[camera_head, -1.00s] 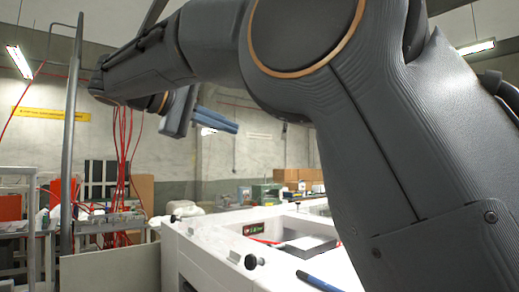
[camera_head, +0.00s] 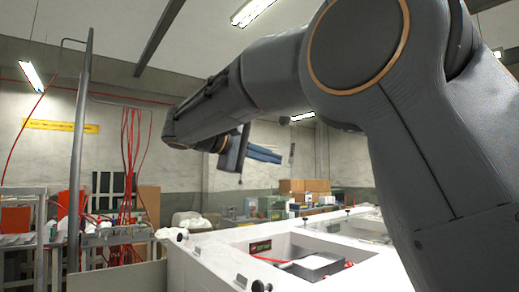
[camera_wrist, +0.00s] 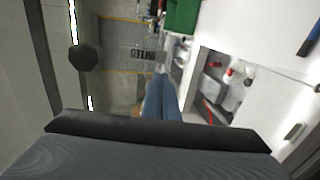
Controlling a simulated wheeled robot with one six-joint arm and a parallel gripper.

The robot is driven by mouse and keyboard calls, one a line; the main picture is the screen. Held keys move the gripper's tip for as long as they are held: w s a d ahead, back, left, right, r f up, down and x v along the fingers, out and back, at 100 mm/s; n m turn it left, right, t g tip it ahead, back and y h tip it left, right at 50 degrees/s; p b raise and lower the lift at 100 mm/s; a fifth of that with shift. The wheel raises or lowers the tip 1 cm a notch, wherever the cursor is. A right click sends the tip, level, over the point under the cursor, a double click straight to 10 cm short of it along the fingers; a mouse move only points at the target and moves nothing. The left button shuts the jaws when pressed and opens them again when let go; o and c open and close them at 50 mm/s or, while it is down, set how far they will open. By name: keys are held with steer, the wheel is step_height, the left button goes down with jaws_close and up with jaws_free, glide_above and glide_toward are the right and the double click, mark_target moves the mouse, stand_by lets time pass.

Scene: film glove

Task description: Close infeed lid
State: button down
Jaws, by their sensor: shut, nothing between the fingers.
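A white machine (camera_head: 215,252) stands low in the middle of the head view, with a rectangular opening in its top. A dark grey tray (camera_head: 318,265) and red parts show inside the opening, which also shows in the wrist view (camera_wrist: 222,88). I cannot pick out the infeed lid with certainty. My gripper (camera_head: 278,157) is above the machine's far side in the head view, with its blue-grey fingers together and empty. In the wrist view its fingers (camera_wrist: 160,82) point away, to the left of the opening, touching nothing I can see.
Black knobs (camera_head: 262,286) stand along the machine's edge. A grey post (camera_head: 79,150) and a bench with red cables (camera_head: 128,175) are at the left. Cardboard boxes (camera_head: 303,187) are behind. A green object (camera_wrist: 183,15) is at the wrist view's top. Space around the gripper looks clear.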

steer(key=shift+w+d+f, duration=0.1)
steer(key=shift+w+d, duration=0.1)
steer(key=shift+d, duration=0.1)
